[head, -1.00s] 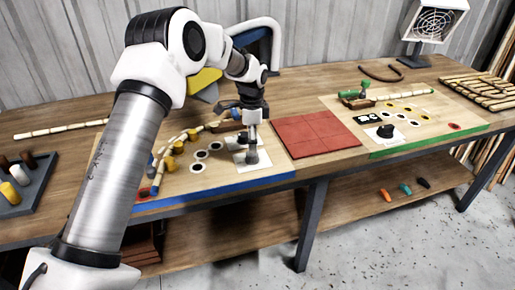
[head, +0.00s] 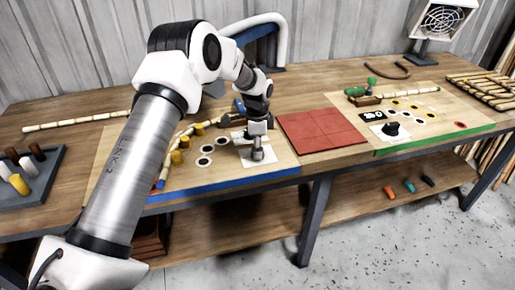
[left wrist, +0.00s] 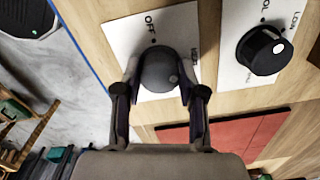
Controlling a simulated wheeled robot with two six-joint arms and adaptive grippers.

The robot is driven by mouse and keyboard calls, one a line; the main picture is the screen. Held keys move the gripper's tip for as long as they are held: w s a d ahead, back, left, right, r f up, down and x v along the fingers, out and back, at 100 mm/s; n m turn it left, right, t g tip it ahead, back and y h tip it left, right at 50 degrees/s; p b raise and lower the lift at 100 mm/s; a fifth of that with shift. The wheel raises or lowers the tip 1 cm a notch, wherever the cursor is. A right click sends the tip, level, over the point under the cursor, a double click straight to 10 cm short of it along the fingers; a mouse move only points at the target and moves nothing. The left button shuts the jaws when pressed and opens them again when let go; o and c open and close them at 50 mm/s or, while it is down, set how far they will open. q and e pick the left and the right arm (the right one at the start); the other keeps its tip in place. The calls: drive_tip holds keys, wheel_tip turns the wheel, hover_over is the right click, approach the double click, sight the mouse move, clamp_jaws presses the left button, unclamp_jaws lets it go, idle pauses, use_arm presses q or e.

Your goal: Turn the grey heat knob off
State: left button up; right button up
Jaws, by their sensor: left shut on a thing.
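The grey heat knob (left wrist: 158,70) sits on a white plate (left wrist: 120,38) with an OFF mark at its top in the left wrist view. A pale dot on the knob is at its lower right, away from the OFF mark. My left gripper (left wrist: 157,88) is shut on the knob, one finger on each side. In the head view my left gripper (head: 257,143) points down onto the grey knob (head: 257,155), which is partly hidden by the fingers. My right gripper is not in view.
A red tiled mat (head: 320,132) lies between the boards. Pegs and jointed rattan (head: 180,150) are left of my gripper.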

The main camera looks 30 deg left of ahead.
use_arm(q)
drive_tip(key=shift+s+d+f, duration=0.1)
drive_tip(key=shift+s+f, duration=0.05)
drive_tip(key=shift+n+p, duration=1.4)
drive_tip(key=shift+n, duration=0.3)
drive_tip(key=n+p, duration=0.2)
drive_tip(key=n, duration=0.2)
drive_tip(key=shift+n, duration=0.3)
drive_tip(key=n+p, duration=0.2)
drive_tip(key=n, duration=0.3)
drive_tip(key=n+p, duration=0.1)
drive_tip(key=n, duration=0.3)
drive_tip(key=shift+f+n, duration=0.1)
drive_tip(key=shift+n, duration=0.2)
drive_tip(key=shift+p, duration=0.3)
drive_tip(key=o, duration=1.1)
drive_tip(key=shift+o, duration=0.2)
drive_tip(key=shift+w, duration=0.2)
